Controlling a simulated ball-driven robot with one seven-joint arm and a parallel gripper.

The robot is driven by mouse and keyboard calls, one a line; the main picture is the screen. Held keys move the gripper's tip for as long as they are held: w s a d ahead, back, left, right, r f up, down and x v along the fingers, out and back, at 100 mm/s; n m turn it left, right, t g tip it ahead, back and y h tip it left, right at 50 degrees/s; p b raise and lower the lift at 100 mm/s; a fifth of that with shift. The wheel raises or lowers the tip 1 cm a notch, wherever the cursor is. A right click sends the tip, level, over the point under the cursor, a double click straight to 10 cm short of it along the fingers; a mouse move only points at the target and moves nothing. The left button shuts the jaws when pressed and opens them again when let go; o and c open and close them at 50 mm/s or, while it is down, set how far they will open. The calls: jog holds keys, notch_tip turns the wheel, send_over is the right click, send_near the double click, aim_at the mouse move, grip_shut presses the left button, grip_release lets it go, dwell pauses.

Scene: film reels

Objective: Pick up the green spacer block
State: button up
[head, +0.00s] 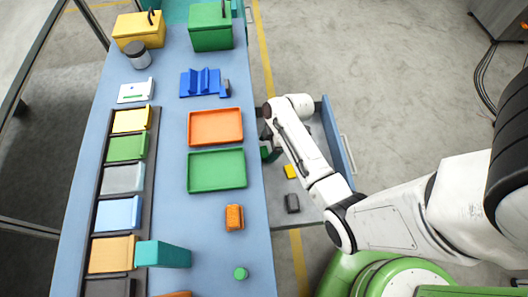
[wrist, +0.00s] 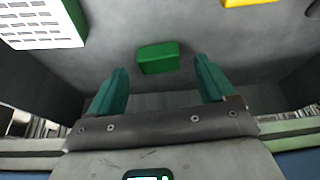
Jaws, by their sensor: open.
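The green spacer block (wrist: 158,57) lies on the grey floor of an open drawer (head: 311,204). In the wrist view it sits ahead of my gripper (wrist: 161,72), between the lines of the two teal fingers and a little beyond their tips. The fingers are open and apart, with nothing held between them. In the head view my arm reaches over the drawer's far part and largely hides my gripper; a bit of dark green (head: 265,154) shows there, and I cannot tell if it is block or finger.
The drawer also holds a yellow block (head: 290,171) and a dark block (head: 292,203). A white gridded object (wrist: 40,22) stands at upper left in the wrist view. Drawer walls flank my gripper. The blue table (head: 203,220) beside the drawer bears an orange tray (head: 215,142) and a green tray (head: 217,185).

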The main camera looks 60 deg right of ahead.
jog(key=shift+x, duration=1.15)
jog(key=shift+c, duration=0.5)
jog(key=c, duration=1.1)
jog(key=shift+r, duration=0.1)
